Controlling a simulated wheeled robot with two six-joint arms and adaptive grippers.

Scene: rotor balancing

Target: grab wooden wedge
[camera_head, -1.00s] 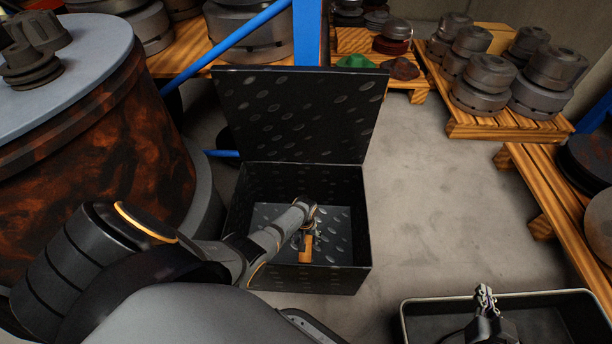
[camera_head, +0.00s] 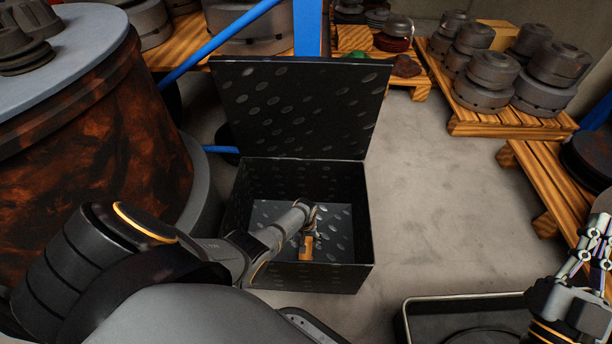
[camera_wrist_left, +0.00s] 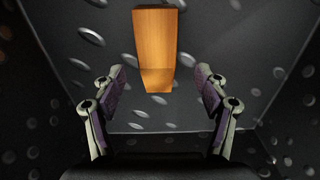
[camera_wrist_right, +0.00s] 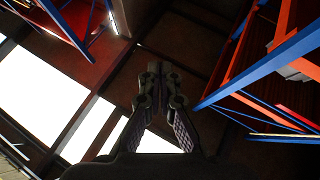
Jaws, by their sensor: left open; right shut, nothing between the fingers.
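The orange-brown wooden wedge (camera_head: 306,249) lies on the floor of the open black metal box (camera_head: 362,215). In the left wrist view the wedge (camera_wrist_left: 156,48) is ahead of my left gripper (camera_wrist_left: 161,90), centred between its spread fingers and beyond their tips. My left gripper (camera_head: 309,232) reaches down inside the box; it is open and holds nothing. My right gripper (camera_head: 600,240) is raised at the right edge of the head view, away from the box. In the right wrist view its fingers (camera_wrist_right: 158,72) are together and empty.
The box's lid (camera_head: 300,105) stands open behind it. A dark tray (camera_head: 408,318) lies at the lower right. A large rusty drum (camera_head: 90,160) stands close on the left. Pallets with grey metal parts (camera_head: 510,122) stand at the back right. Grey floor right of the box is clear.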

